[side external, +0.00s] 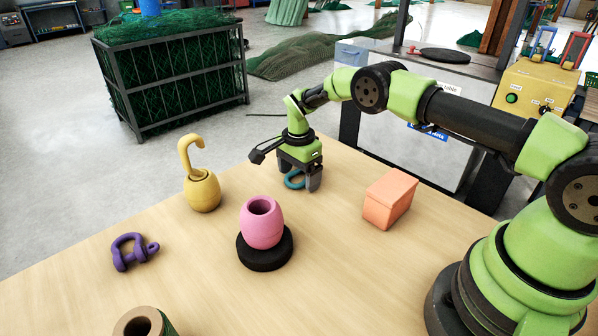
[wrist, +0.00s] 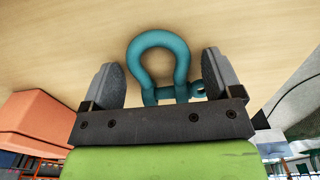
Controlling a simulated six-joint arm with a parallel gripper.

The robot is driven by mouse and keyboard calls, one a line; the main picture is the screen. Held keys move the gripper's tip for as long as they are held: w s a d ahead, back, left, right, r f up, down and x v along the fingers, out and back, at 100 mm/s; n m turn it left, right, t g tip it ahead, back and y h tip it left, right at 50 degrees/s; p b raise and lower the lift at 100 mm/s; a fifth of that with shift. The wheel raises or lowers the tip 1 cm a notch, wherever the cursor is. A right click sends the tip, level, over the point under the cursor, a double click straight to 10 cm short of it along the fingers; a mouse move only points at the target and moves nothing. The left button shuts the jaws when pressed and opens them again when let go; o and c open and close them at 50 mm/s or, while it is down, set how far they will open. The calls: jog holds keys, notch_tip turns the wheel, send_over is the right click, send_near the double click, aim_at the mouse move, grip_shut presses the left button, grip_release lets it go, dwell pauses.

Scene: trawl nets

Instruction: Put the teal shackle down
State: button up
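The teal shackle (wrist: 183,62) shows in the wrist view between my two fingers, bow pointing away from the gripper body and pin across the near end. In the side view the teal shackle (side external: 293,181) is low, at or just above the wooden table (side external: 335,262); I cannot tell whether it touches. My gripper (side external: 299,182) points down around it. The fingers stand wide apart near the ends of the gripper body (wrist: 160,122). A gap shows beside the left finger at the pin; the right finger is close to the pin's end. The shackle's near edge is partly hidden by the gripper body.
A pink barrel-shaped piece (side external: 263,228) stands on a black disc (side external: 265,256). An orange box (side external: 389,199) is to the right. Table around the gripper is clear.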

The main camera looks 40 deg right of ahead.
notch_tip(320, 180, up, 13)
notch_tip(320, 180, up, 11)
jog(key=n+t, duration=0.2)
jog(key=n, duration=0.2)
send_over(298, 174)
jog(key=s+a, duration=0.2)
jog(key=s, duration=0.2)
jog(key=s+a+r+n+t+y, duration=0.1)
jog(key=s+a+r+n+t, duration=0.15)
jog(key=s+r, duration=0.6)
jog(key=s+a+f+n+t+y, duration=0.1)
jog(key=s+n, duration=0.6)
jog(key=s, duration=1)
jog(key=shift+s+a+f+t, duration=0.2)
jog(key=shift+a+t, duration=0.25)
jog(key=shift+t, duration=0.4)
jog(key=shift+n, duration=0.25)
